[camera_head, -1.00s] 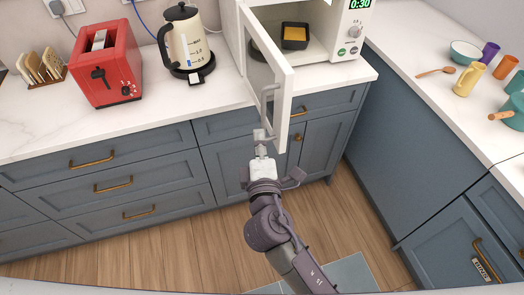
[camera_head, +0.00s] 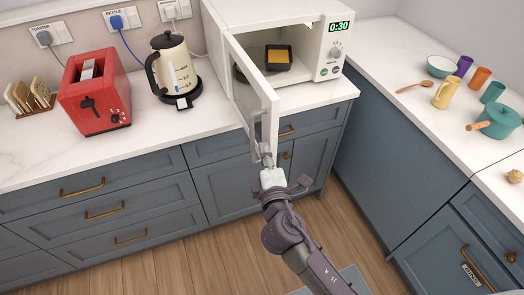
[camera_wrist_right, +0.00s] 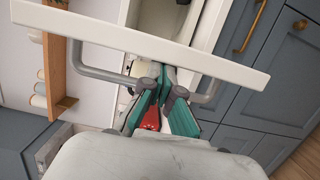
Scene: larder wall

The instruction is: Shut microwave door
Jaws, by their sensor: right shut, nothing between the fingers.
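The white microwave (camera_head: 326,55) stands on the counter with its door (camera_head: 256,98) wide open, hinged at the left and swung out past the counter's front edge. A black dish with yellow food (camera_head: 278,57) sits inside it. The door's grey handle (camera_wrist_right: 92,74) shows in the right wrist view below the white door edge. My right gripper (camera_head: 266,160) is shut and empty at the handle's lower end in the head view. Its teal fingers (camera_wrist_right: 160,90) point at the door in the wrist view; I cannot tell whether they touch it. My left gripper is not in view.
Left of the microwave stand a kettle (camera_head: 172,70), a red toaster (camera_head: 95,92) and a toast rack (camera_head: 28,95). The right counter holds a bowl (camera_head: 441,66), a yellow mug (camera_head: 445,95) and a teal pot (camera_head: 497,121). Blue drawers lie below the counter.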

